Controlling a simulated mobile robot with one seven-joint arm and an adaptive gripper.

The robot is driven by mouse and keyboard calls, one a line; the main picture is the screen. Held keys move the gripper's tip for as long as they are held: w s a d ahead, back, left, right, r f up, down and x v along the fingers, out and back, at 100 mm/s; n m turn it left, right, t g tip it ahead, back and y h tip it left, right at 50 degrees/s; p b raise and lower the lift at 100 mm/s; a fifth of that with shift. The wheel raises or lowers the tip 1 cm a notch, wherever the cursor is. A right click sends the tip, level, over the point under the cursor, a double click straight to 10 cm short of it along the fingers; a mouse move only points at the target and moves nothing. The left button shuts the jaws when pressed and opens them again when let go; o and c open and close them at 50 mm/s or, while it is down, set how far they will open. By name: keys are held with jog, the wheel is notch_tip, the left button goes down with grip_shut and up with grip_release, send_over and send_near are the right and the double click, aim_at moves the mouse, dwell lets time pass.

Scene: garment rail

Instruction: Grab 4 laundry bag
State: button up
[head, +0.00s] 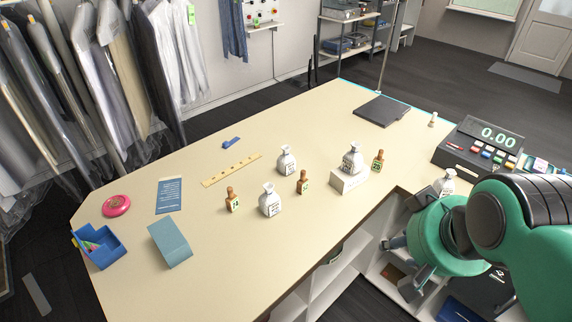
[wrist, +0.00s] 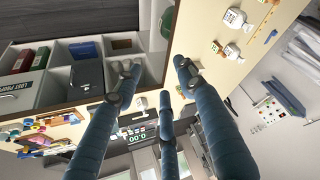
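Several small white tied laundry bags with dark printed labels are on the cream counter (head: 215,262); I cannot read the label numbers. One bag (head: 286,160) stands mid-counter and another bag (head: 269,200) stands nearer the front. My gripper (head: 398,262) is past the counter's front edge, over the shelves, apart from every bag. In the wrist view its three fingers (wrist: 158,80) are spread and empty.
Brown stamps (head: 303,183) stand among the bags. A cash register (head: 478,148) and a dark pad (head: 382,111) are at the right. A blue bin (head: 100,248), a blue stand (head: 170,244) and a pink disc (head: 116,205) are at the left. Open cubbies (wrist: 85,50) lie below the counter.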

jog(key=w+a+r+p, duration=0.2)
jog(key=w, duration=0.8)
jog(key=w+a+r+p, duration=0.2)
jog(key=w+a, duration=0.1)
jog(key=w, duration=0.8)
jog(key=w+a+r+p, duration=0.2)
jog(key=w, duration=0.8)
jog(key=w+a+f+p, duration=0.1)
jog(key=w+a+f, duration=0.4)
jog(key=w, duration=0.4)
jog(key=w+a+f+p, duration=0.2)
jog(key=w+a+f, duration=0.4)
jog(key=w, duration=0.3)
jog(key=w+a+f+m+g+p, duration=0.1)
jog(key=w+a+f+p, duration=0.1)
jog(key=w+a+f, duration=0.4)
jog(key=w+f, duration=0.1)
jog(key=w, duration=0.1)
jog(key=shift+w+f, duration=0.4)
jog(key=shift+a+f, duration=0.1)
send_over(286, 148)
jog(key=s, duration=0.2)
notch_tip(286, 148, down, 8)
jog(key=shift+a, duration=0.15)
